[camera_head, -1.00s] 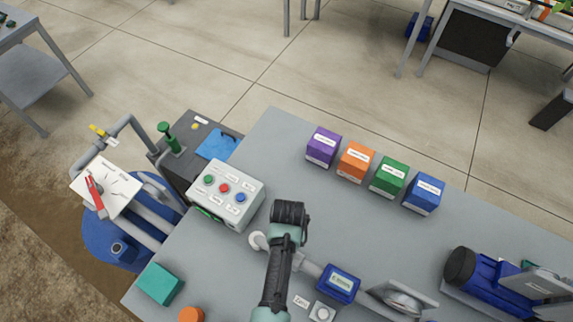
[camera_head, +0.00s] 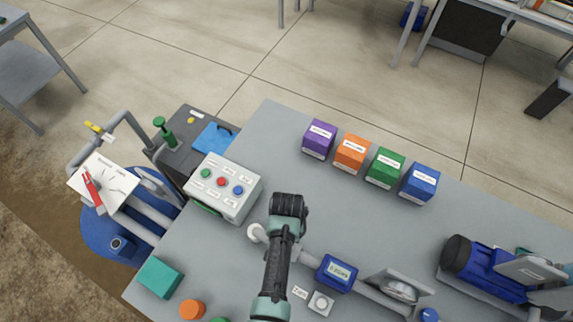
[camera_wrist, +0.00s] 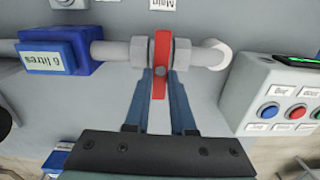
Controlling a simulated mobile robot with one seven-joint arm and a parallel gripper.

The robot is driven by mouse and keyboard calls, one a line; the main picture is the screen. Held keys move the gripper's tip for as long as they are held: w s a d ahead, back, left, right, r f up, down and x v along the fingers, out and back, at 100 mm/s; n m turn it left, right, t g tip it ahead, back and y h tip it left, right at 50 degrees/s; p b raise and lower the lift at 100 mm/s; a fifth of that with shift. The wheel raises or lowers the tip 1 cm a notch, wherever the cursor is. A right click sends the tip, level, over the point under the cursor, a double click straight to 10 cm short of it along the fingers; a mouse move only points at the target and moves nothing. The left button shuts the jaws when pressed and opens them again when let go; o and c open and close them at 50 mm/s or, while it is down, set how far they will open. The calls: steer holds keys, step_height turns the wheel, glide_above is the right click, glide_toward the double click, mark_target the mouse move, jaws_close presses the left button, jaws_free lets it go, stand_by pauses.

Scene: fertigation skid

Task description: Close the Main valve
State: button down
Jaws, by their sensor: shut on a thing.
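The red valve handle (camera_wrist: 162,50) sits on a grey pipe between hex fittings, beside a white elbow (camera_wrist: 210,55). In the wrist view it points crosswise to the pipe. A partly cropped label reading "Main" (camera_wrist: 163,4) lies beyond it. My gripper (camera_wrist: 160,76) has its two blue fingers on either side of the handle and is shut on it. In the head view my dark wrist and arm cover the valve and the fingers; only the pipe elbow (camera_head: 256,232) shows beside them.
A blue meter reading "6 litres" (camera_wrist: 55,58) sits on the same pipe; the head view shows it too (camera_head: 337,272). A button box (camera_head: 224,186) stands close on the other side. Several coloured boxes, one purple (camera_head: 319,139), line the far edge. The bench between is clear.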

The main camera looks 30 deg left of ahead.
steer(key=c, duration=0.8)
jaws_free()
steer(key=shift+o, duration=0.2)
step_height(320, 180, up, 13)
steer(key=b, duration=0.1)
